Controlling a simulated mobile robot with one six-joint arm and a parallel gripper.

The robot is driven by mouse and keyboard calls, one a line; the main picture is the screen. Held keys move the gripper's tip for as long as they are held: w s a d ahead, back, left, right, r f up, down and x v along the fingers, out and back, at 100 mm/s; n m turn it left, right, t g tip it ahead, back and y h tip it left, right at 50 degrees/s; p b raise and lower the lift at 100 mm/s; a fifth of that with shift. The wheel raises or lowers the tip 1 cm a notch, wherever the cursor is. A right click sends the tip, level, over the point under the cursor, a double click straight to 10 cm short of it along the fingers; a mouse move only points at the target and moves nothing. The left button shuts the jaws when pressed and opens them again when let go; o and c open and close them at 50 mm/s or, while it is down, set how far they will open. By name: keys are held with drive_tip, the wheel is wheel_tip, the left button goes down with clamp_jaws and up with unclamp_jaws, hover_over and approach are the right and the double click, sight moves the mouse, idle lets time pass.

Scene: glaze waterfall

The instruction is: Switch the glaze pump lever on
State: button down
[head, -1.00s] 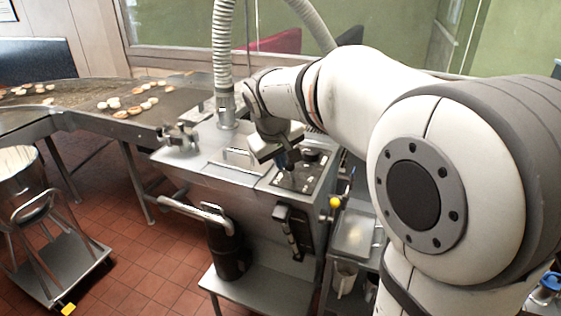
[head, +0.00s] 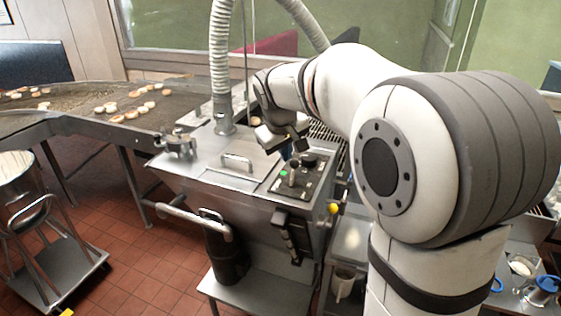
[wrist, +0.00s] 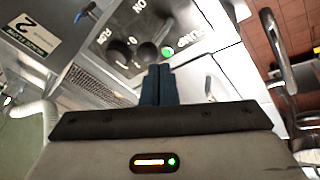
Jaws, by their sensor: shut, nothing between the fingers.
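The pump control panel (head: 305,180) is set in the top of the steel glaze machine. A small lever with a round dark knob (head: 293,172) stands on it beside a lit green lamp (head: 284,174). In the wrist view the panel shows a dark round knob (wrist: 147,52) next to the green lamp (wrist: 167,52), by "PUMP" lettering, with "ON" lettering nearby. My gripper (wrist: 160,70) is shut and empty, its dark blue fingers pressed together. In the head view it is just above and behind the panel, apparently clear of the lever.
A second dark knob (wrist: 120,52) sits beside the first. A ribbed hose (head: 222,65) rises from the machine behind the lid handle (head: 237,162). A conveyor (head: 70,112) with doughnuts runs at left. A yellow-tipped lever (head: 333,209) sticks out at the machine's right side.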

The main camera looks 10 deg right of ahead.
drive_tip(key=shift+r+p, duration=0.3)
drive_tip(key=shift+r, duration=0.4)
wheel_tip(320, 180, up, 12)
drive_tip(key=w, duration=0.2)
drive_tip(key=shift+a+r+p, duration=0.2)
drive_tip(key=shift+a+p, duration=0.15)
drive_tip(key=shift+p, duration=0.1)
drive_tip(key=shift+w, duration=0.1)
drive_tip(key=s+d+f+m+y+b, duration=0.1)
drive_tip(key=s+f+m, duration=0.1)
drive_tip(key=s+f, duration=0.8)
drive_tip(key=s+d+f+m+g+y+b, duration=0.1)
drive_tip(key=s+d+f+m, duration=0.1)
drive_tip(key=s+f, duration=0.9)
drive_tip(key=s, duration=0.8)
drive_tip(key=shift+s+f, duration=0.2)
drive_tip(key=shift+s, duration=0.2)
